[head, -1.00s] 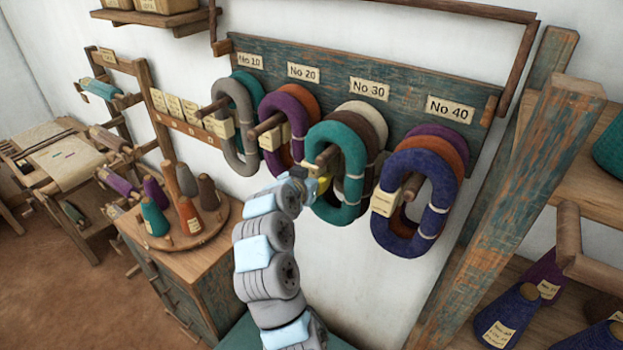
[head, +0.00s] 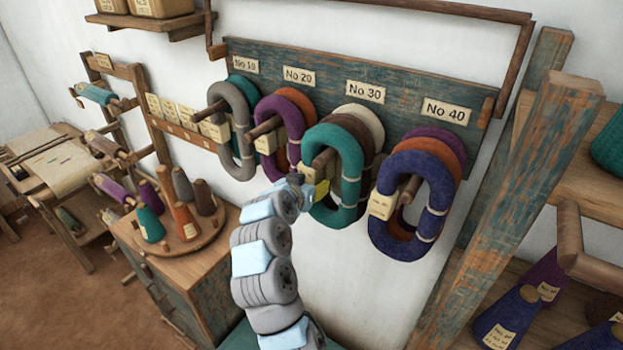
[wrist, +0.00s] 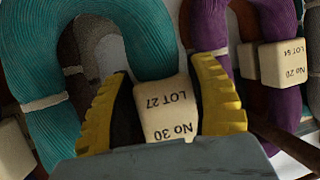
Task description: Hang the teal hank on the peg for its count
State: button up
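The teal hank (head: 350,185) hangs around the No 30 peg (head: 325,157), in front of a dark brown and a cream hank. The peg's end shows through its loop. In the wrist view the teal hank (wrist: 45,75) fills the left, and its pale tag (wrist: 167,105) reads No 30, LOT 27, upside down. My gripper (wrist: 163,85) has one yellow-edged finger against each side of this tag and looks shut on it. In the head view my gripper (head: 318,191) is at the hank's lower left, its fingers partly hidden.
The No 20 peg (head: 266,128) with purple and orange hanks is close on the left. The No 40 peg's blue hank (head: 440,200) is close on the right. Cones stand on a round wooden tray (head: 190,240) below left. A wooden post (head: 510,220) rises at right.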

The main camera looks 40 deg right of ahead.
jog(key=shift+o, duration=1.4)
jog(key=shift+a+f, duration=0.2)
jog(key=shift+d+r, duration=0.1)
jog(key=shift+r, duration=0.15)
jog(key=shift+s+r, duration=0.1)
jog(key=shift+s+a+r, duration=0.2)
jog(key=shift+a+r, duration=0.15)
jog(key=shift+a, duration=0.2)
jog(key=v, duration=1)
jog(key=shift+a, duration=0.3)
jog(key=shift+s, duration=0.15)
